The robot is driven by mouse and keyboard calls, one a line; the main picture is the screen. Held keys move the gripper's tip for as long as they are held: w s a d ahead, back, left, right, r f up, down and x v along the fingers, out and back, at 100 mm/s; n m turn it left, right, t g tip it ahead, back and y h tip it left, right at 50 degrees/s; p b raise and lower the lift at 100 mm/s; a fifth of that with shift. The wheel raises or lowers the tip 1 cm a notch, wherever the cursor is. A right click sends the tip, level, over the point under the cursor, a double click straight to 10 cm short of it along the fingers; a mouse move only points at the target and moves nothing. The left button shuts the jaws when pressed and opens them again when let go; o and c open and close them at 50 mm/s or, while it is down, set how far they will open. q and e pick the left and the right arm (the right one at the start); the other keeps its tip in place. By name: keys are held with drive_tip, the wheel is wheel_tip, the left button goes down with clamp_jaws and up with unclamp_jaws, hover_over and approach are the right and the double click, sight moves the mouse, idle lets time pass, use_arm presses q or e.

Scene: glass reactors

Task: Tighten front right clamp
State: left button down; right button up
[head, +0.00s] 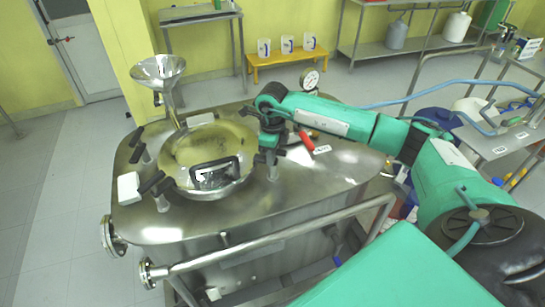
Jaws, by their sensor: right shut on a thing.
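A round steel lid (185,150) sits on top of the reactor vessel (330,165). Clamps with black handles stand around its rim. The front right clamp (272,170) stands at the lid's right edge. My right gripper (269,148) comes in from the right, points down at this clamp and is shut on its black handle. The gripper partly hides the handle, so I cannot tell how tight the clamp is. Two other clamps, the front left clamp (153,184) and the back left clamp (139,150), show at the lid's left side. My left gripper is out of view.
A steel funnel (158,70) rises behind the lid, and a pressure gauge (310,79) stands at the back right. A red-handled valve (306,141) lies close to the right of my gripper. A steel rail (265,235) runs along the vessel's front.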

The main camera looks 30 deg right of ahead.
drive_tip(key=shift+o, duration=0.2)
drive_tip(key=shift+m+b, duration=0.3)
drive_tip(key=shift+m, duration=0.5)
drive_tip(key=o, duration=0.7)
drive_tip(key=shift+r, duration=0.15)
